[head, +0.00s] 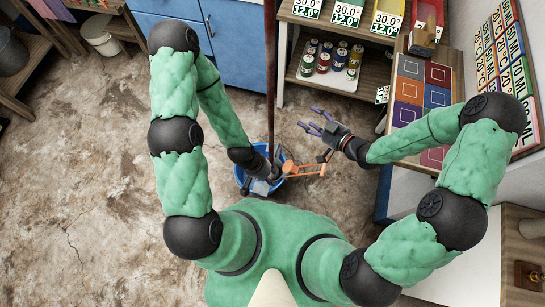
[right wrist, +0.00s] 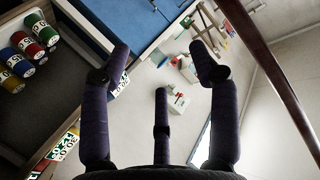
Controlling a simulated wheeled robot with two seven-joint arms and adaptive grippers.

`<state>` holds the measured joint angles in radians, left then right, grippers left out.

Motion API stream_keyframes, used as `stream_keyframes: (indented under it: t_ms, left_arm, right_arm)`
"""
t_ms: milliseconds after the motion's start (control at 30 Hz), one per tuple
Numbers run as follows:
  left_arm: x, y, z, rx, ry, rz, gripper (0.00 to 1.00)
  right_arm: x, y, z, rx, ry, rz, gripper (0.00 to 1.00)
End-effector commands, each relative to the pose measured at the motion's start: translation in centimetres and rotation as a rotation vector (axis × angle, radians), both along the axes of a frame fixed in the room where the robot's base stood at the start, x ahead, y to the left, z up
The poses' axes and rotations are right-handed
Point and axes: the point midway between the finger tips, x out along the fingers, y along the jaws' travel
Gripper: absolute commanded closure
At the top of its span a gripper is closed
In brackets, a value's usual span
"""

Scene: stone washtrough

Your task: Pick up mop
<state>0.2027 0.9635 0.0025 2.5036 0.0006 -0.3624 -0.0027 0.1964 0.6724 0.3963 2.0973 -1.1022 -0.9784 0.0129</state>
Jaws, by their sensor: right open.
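The mop's long reddish-brown handle (head: 270,75) stands upright and runs from the top edge of the head view down to a blue bucket (head: 242,178). The mop head cannot be made out in the bucket. My left gripper (head: 268,172) is over the bucket, close to the lower handle; its fingers are too unclear to tell open from shut. My right gripper (head: 317,122) is open and empty, its purple fingers spread, to the right of the handle and apart from it. In the right wrist view the handle (right wrist: 268,75) slants past the right side of the open fingers (right wrist: 161,75).
An orange bar (head: 305,169) sticks out from the bucket's right side. A shelf with several cans (head: 323,62) and a rack of coloured squares (head: 411,90) stand to the right. Blue cabinets (head: 238,42) are behind. The stone floor (head: 90,190) at left is clear.

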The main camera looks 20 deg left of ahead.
Motion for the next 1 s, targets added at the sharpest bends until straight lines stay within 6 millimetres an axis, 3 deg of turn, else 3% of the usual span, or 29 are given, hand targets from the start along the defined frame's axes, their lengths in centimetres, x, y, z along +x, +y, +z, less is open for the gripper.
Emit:
stream_keyframes:
  t_ms: [33,100,300,467,700,1000]
  left_arm:
    - [0.0,0.0,0.9,0.000,0.000,0.000,0.60]
    - [0.0,0.0,1.5,0.000,0.000,0.000,0.60]
    - [0.0,0.0,2.3,0.000,0.000,0.000,0.60]
    - [0.0,0.0,2.2,0.000,0.000,0.000,0.60]
    - [0.0,0.0,1.8,0.000,0.000,0.000,0.60]
    - [0.0,0.0,1.5,0.000,0.000,0.000,0.60]
  right_arm:
    - [-0.1,0.7,2.7,0.036,-0.081,0.062,0.38]
    - [-0.8,1.6,5.3,0.083,-0.174,0.147,0.38]
    - [-2.9,2.8,9.6,0.172,-0.327,0.315,0.38]
    - [-3.5,3.8,10.3,0.194,-0.360,0.362,0.38]
    - [-2.7,7.2,10.2,0.193,-0.361,0.363,0.38]
    - [-2.1,9.3,10.3,0.191,-0.360,0.361,0.38]
